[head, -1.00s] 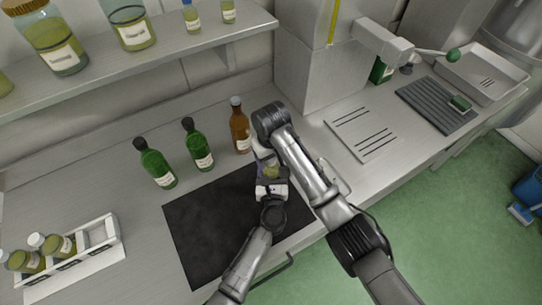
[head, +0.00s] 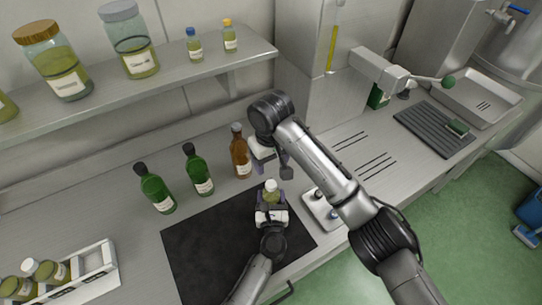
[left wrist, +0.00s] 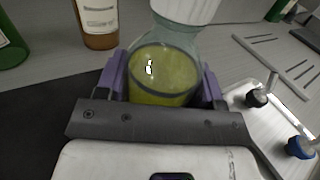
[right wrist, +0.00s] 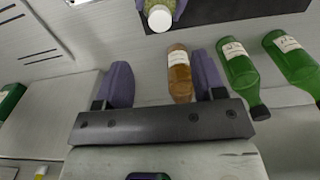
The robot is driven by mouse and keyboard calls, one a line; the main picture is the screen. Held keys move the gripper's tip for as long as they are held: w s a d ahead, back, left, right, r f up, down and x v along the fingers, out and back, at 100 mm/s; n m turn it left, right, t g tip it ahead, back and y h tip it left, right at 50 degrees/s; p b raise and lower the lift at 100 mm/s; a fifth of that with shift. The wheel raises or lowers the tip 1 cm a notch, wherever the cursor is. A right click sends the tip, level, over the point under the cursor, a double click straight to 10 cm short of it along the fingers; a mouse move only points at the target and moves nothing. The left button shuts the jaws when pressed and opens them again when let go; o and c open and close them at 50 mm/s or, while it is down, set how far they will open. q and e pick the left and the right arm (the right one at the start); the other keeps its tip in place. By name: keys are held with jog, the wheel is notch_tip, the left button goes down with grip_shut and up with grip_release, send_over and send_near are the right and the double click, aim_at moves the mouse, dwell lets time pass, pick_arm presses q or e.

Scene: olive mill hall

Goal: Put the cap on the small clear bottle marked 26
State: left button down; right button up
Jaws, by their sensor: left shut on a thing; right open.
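My left gripper (head: 271,207) is shut on a small clear bottle (head: 271,192) of yellow-green liquid, held upright above the dark mat (head: 215,240). In the left wrist view the bottle (left wrist: 163,72) sits between the purple fingers; a white cap (left wrist: 187,9) is on its neck. The right wrist view shows the pale cap (right wrist: 160,18) from above. I cannot see its number or how tight the cap is. My right gripper (head: 273,167) is open and empty, just behind the bottle and apart from it.
A brown bottle (head: 240,155) and two green bottles (head: 157,190) stand behind the mat. A white tray (head: 313,212) with dark and blue-topped pieces lies to the right, partly behind my right arm. A rack (head: 95,268) with bottles is at left. A shelf (head: 130,98) holds jars.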

jog(key=shift+r, duration=0.75)
pick_arm(q)
jog(key=shift+c, duration=0.8)
grip_release()
jog(key=s, duration=1.4)
jog(key=shift+d, duration=0.25)
jog(key=shift+w, duration=0.1)
